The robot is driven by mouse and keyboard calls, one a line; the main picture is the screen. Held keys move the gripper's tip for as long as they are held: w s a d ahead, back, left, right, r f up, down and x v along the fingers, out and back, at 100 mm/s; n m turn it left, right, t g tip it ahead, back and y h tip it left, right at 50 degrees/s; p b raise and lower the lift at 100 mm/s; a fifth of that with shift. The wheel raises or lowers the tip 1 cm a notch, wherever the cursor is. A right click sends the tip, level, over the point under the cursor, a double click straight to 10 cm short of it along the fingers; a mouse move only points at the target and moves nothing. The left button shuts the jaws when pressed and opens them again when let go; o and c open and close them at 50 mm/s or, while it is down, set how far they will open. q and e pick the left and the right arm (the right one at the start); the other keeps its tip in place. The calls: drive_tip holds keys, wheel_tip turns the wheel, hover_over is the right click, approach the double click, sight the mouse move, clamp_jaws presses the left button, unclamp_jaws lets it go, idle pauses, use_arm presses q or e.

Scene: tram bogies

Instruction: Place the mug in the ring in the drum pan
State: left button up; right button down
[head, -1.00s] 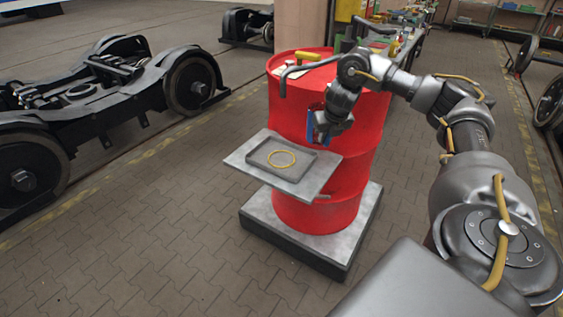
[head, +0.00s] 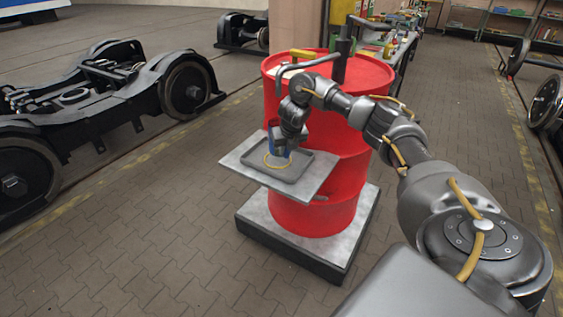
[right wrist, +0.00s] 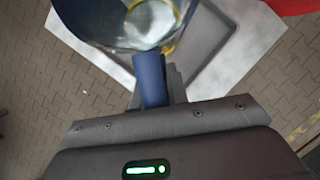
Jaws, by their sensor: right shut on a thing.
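The blue mug (head: 278,142) is held upright by my right gripper (head: 288,135) over the drum pan (head: 303,173), a grey shallow tray on a shelf at the red drum's side. The yellow ring (head: 270,165) lies in the pan, directly below or just behind the mug. In the right wrist view the mug (right wrist: 75,15) is at the top, and its blue handle (right wrist: 150,80) sits at the gripper. Part of the ring (right wrist: 168,48) shows beyond the mug's rim. I cannot tell whether the mug's base touches the pan. My left gripper is not in view.
The red drum (head: 335,195) stands on a grey plinth (head: 300,240) right behind the pan. A bent grey pipe (head: 310,62) and a yellow-handled item (head: 302,53) are on its top. A black bogie (head: 110,95) stands at left. The paved floor in front is clear.

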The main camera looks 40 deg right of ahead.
drive_tip(key=shift+w+a+f, duration=0.4)
drive_tip(key=shift+w+f, duration=0.05)
drive_tip(key=shift+f, duration=0.15)
wheel_tip(320, 180, down, 2)
drive_tip(key=shift+w+f+p, duration=0.1)
drive_tip(key=shift+f+p, duration=0.1)
drive_tip(key=shift+p, duration=0.4)
drive_tip(key=shift+f, duration=0.55)
drive_tip(key=c, duration=1.4)
unclamp_jaws()
drive_tip(key=shift+o, duration=0.2)
